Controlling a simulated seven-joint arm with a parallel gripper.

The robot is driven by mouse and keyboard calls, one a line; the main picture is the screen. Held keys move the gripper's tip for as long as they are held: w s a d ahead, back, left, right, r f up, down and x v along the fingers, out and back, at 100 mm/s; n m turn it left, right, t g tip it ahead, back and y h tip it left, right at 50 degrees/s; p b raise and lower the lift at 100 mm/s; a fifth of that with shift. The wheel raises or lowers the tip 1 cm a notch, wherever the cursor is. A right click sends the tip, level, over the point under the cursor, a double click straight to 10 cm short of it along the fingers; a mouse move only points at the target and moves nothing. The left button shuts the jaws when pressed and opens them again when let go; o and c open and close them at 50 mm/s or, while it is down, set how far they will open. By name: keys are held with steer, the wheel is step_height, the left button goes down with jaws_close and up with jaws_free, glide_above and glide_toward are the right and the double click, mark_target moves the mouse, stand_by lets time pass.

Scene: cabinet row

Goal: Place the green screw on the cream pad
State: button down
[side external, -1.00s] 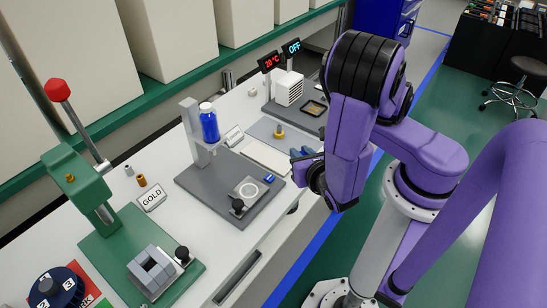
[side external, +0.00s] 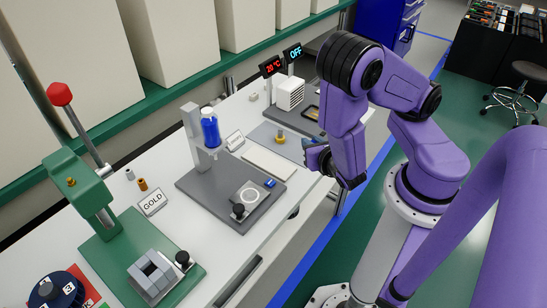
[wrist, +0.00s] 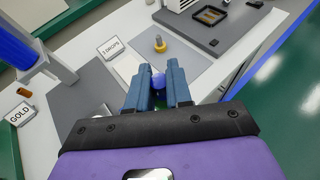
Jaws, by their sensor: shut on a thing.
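My gripper (wrist: 158,74) has two blue fingers closed around a small, rounded blue thing (wrist: 157,82); dark green shows below it between the fingers. I cannot make out a green screw shape. In the side view my gripper (side external: 314,152) is above the front edge of the bench, to the right of the cream pad. The cream pad (side external: 269,164) is a flat, bare rectangle beside the grey stand base; it also shows in the wrist view (wrist: 127,67), ahead and left of the fingers.
A yellow knob-like piece (side external: 280,137) stands on a grey mat behind the pad. A small card (side external: 235,140) stands beside the pad. A grey stand with a blue bottle (side external: 210,129) is left, a white boxy device (side external: 290,95) at the back. The green press (side external: 90,195) is farther left.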

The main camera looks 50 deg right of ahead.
steer(key=w+f, duration=0.2)
steer(key=w, duration=0.1)
steer(key=w+f, duration=0.3)
steer(key=w, duration=0.1)
steer(key=w+d+f, duration=0.1)
steer(key=w+f, duration=0.2)
steer(key=w, duration=0.1)
steer(key=shift+w+d, duration=0.1)
steer(key=shift+w, duration=0.1)
steer(key=shift+w+f, duration=0.55)
steer(key=shift+f, duration=1.65)
steer(key=shift+f, duration=0.1)
steer(key=c, duration=1)
jaws_free()
steer(key=shift+c, duration=0.2)
